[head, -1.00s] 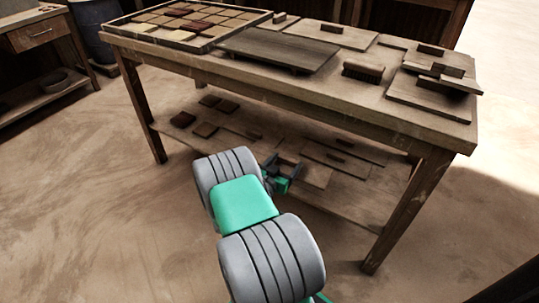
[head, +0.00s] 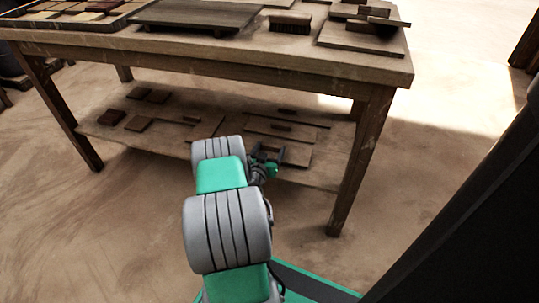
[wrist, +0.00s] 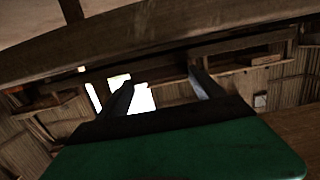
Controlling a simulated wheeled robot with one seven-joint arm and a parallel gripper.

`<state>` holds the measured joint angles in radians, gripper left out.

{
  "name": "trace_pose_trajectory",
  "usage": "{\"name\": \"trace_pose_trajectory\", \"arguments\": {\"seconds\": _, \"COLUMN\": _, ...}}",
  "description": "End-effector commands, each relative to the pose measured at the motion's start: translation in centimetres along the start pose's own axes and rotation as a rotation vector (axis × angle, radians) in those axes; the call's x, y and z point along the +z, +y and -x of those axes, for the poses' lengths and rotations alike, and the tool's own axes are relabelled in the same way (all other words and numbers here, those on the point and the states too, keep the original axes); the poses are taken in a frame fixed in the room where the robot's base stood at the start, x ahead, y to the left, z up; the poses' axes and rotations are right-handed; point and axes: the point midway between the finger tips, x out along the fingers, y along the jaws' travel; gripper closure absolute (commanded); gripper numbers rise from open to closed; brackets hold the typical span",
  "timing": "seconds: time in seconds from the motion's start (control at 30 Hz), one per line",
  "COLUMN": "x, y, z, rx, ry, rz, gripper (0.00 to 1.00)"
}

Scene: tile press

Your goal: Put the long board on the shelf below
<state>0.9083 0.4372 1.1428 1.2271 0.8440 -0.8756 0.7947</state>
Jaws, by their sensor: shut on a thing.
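My gripper (head: 268,154) is low at the front of the shelf (head: 325,175) under the workbench. Its two fingers stand apart in the head view, and it is shut on a board lying there, which I take to be the long board (head: 298,154). The board is flat, thin and brown, close to the shelf surface; my arm hides its left part and the exact grip. In the wrist view my fingers (wrist: 160,92) reach up toward a dark wooden beam or board edge that I cannot identify for sure.
Thin boards with small handles (head: 284,127) lie farther back on the shelf. Small dark tiles (head: 138,123) are at its left. The bench top (head: 385,70) holds a brush (head: 290,22), a dark slab (head: 195,15) and stacked boards. A bench leg (head: 358,160) stands to the right.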

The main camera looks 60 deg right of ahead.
Motion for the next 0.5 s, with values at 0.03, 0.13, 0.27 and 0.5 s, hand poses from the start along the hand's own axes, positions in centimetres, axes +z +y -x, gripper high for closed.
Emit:
{"name": "trace_pose_trajectory", "arguments": {"seconds": 0.03, "x": 0.99, "y": -0.07, "z": -0.19, "rx": -0.001, "ry": 0.002, "rz": 0.001, "gripper": 0.77}}
{"name": "trace_pose_trajectory", "arguments": {"seconds": 0.13, "x": 0.76, "y": -0.09, "z": -0.19, "rx": -0.001, "ry": 0.004, "rz": 0.0, "gripper": 0.77}}
{"name": "trace_pose_trajectory", "arguments": {"seconds": 0.27, "x": 0.74, "y": -0.08, "z": -0.15, "rx": -0.001, "ry": 0.003, "rz": 0.0, "gripper": 0.77}}
{"name": "trace_pose_trajectory", "arguments": {"seconds": 0.5, "x": 1.05, "y": -0.05, "z": -0.15, "rx": 0.0, "ry": 0.001, "rz": 0.001, "gripper": 0.12}}
